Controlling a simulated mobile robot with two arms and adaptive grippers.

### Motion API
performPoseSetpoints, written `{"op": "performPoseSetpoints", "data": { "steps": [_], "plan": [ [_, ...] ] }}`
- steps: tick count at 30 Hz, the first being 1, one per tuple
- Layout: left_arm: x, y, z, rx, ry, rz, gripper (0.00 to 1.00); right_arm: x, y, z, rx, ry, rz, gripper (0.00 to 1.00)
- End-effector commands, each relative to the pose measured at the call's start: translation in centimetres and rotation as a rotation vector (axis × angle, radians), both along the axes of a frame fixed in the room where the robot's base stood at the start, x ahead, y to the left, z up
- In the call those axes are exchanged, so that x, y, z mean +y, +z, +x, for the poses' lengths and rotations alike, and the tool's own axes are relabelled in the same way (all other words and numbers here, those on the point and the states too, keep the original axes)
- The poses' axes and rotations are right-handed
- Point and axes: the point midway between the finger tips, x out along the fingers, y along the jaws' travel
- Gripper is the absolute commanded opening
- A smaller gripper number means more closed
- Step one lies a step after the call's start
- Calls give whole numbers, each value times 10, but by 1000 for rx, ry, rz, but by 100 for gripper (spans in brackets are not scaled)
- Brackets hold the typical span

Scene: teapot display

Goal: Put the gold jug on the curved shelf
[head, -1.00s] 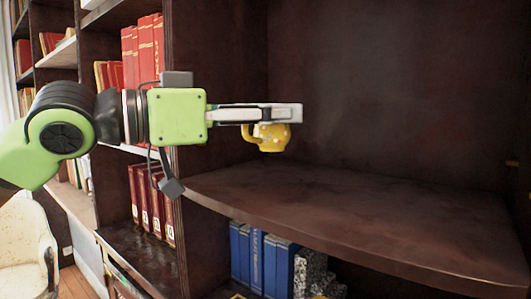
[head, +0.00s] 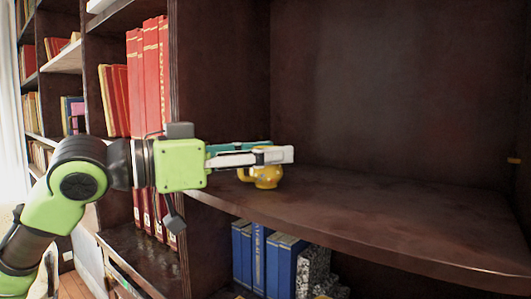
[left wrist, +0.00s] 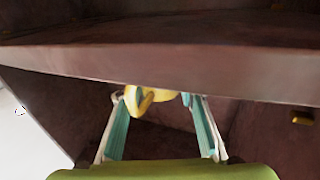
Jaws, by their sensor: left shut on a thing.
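The gold jug (head: 267,177) is a small yellow-gold pot with a handle on its left side. It is upright at the left part of the curved shelf (head: 400,210), a dark brown board with a rounded front edge. My left gripper (head: 285,155) is shut on the jug near its top, which the fingers hide. Whether the jug's base touches the shelf I cannot tell. In the left wrist view the jug (left wrist: 145,100) is between the fingertips, and the shelf's edge (left wrist: 180,65) crosses above it. My right gripper is not in view.
Red books (head: 152,75) stand in the bookcase at the left, behind my arm. Blue binders (head: 262,258) stand below the shelf. The middle and right of the shelf are clear. An upright dark panel (head: 220,70) bounds it at the left.

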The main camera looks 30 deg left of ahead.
Motion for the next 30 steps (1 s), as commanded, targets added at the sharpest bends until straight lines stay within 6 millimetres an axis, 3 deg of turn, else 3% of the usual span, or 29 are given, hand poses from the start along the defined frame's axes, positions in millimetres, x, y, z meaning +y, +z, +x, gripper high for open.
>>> {"op": "performPoseSetpoints", "data": {
  "steps": [2, 3, 5, 18, 30],
  "plan": [
    [0, -3, 0, -1, 0, 0, 11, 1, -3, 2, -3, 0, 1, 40],
    [0, -4, 0, 0, 0, 0, 37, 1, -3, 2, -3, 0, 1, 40],
    [0, -2, 0, 0, 0, 0, 51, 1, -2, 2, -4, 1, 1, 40],
    [1, -1, -2, -1, 0, -2, 51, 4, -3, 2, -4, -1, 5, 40],
    [38, -3, -73, -6, 1, -2, 51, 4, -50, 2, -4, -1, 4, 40]
  ]
}}
